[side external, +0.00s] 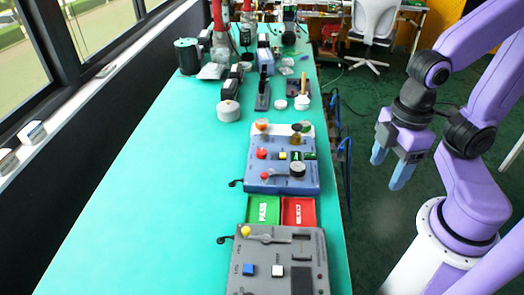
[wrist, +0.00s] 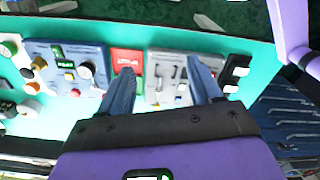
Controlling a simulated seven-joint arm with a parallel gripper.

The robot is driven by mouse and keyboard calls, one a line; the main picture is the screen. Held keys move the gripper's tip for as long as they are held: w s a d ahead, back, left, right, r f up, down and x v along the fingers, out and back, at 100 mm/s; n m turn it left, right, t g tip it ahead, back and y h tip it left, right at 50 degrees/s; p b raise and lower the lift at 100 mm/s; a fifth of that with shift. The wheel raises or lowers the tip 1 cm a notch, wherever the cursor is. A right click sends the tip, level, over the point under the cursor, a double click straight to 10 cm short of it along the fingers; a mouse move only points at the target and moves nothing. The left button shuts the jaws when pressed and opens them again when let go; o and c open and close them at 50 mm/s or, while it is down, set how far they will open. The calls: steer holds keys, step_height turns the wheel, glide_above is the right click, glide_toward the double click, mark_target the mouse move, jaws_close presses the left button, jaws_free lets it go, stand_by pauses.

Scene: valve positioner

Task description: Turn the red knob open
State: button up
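A blue-grey panel (side external: 254,184) stands on the table's right half in the side view, and it also shows at the left of the wrist view (wrist: 98,56). A small round red knob (side external: 261,153) sits on its left part. A second red piece (side external: 264,176) lies nearer, at the end of a bar beside a dark round knob (side external: 298,169). The setting of the red knob is too small to tell. My gripper (side external: 391,167) is open and empty, right of the table and apart from the panel. Its spread fingers show in the wrist view (wrist: 164,85).
A green tray (side external: 263,210) and a red tray (side external: 299,211) lie in front of the panel. A grey box (side external: 260,262) with switches stands nearer. Several jars and tools crowd the far end. The table's left side (side external: 165,210) is clear.

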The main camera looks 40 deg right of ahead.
steer(key=w+a+r+m, duration=0.1)
steer(key=w+a+m, duration=0.4)
steer(key=w, duration=0.5)
steer(key=m, duration=1.4)
glide_above(261, 151)
step_height(261, 151, down, 6)
step_height(261, 151, down, 17)
steer(key=shift+d+r, duration=0.1)
steer(key=shift+r, duration=0.05)
steer(key=c, duration=1)
